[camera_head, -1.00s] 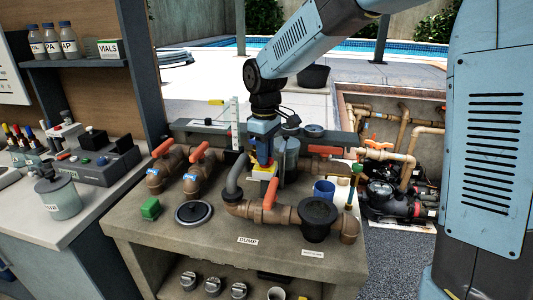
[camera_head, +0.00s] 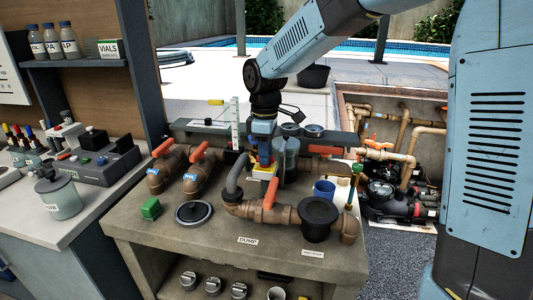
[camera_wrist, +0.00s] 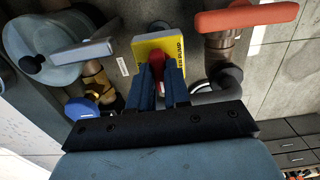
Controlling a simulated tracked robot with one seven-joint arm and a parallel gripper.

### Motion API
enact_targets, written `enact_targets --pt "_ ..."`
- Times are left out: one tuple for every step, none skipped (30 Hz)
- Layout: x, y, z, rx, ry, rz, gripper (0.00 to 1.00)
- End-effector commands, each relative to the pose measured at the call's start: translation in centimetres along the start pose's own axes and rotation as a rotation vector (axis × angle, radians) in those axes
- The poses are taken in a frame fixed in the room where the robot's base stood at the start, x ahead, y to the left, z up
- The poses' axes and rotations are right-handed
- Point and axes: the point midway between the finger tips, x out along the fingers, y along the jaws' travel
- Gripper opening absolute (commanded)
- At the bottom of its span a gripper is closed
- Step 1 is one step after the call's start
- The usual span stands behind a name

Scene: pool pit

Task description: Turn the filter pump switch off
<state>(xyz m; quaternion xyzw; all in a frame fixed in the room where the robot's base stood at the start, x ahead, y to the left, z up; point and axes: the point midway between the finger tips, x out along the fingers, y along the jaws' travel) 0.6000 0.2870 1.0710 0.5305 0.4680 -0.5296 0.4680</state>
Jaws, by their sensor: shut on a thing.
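The filter pump switch has a yellow plate (camera_wrist: 183,46) lettered "PUMP" and a red handle (camera_wrist: 157,66), both in the wrist view. In the head view my gripper (camera_head: 263,158) points down at the switch. The fingers hide part of the handle and plate, so I cannot read the switch's position.
An orange-handled pipe valve (camera_head: 270,194) stands in front of the switch. Two blue-banded valves (camera_head: 191,174) are to the left. A grey pipe elbow (camera_wrist: 220,86) lies close to the fingers.

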Motion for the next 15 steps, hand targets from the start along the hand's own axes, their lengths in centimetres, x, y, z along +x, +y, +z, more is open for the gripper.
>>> enact_targets --pt "0.39 -0.21 0.17 -0.002 -0.007 -0.009 0.00" --pt "0.39 -0.21 0.17 -0.002 -0.007 -0.009 0.00" --pt "0.39 -0.21 0.17 -0.002 -0.007 -0.009 0.19" --pt "0.40 -0.21 0.17 -0.002 -0.007 -0.009 0.22" --pt "0.40 -0.21 0.17 -0.002 -0.007 -0.009 0.25" --pt "0.40 -0.21 0.17 -0.001 -0.007 -0.009 0.28" --pt "0.40 -0.21 0.17 -0.001 -0.007 -0.009 0.31" --pt "0.40 -0.22 0.17 -0.001 -0.007 -0.009 0.34" --pt "0.41 -0.23 0.17 -0.001 -0.007 -0.009 0.38" --pt "0.41 -0.24 0.16 -0.001 -0.007 -0.009 0.41" --pt "0.40 -0.23 0.15 -0.001 -0.007 -0.009 0.43" --pt "0.36 -0.21 0.13 -0.001 -0.006 -0.008 0.43" --pt "0.33 -0.19 0.12 -0.001 -0.006 -0.007 0.43" --pt "0.30 -0.18 0.11 -0.001 -0.005 -0.007 0.43" --pt "0.27 -0.16 0.10 -0.001 -0.005 -0.006 0.43"
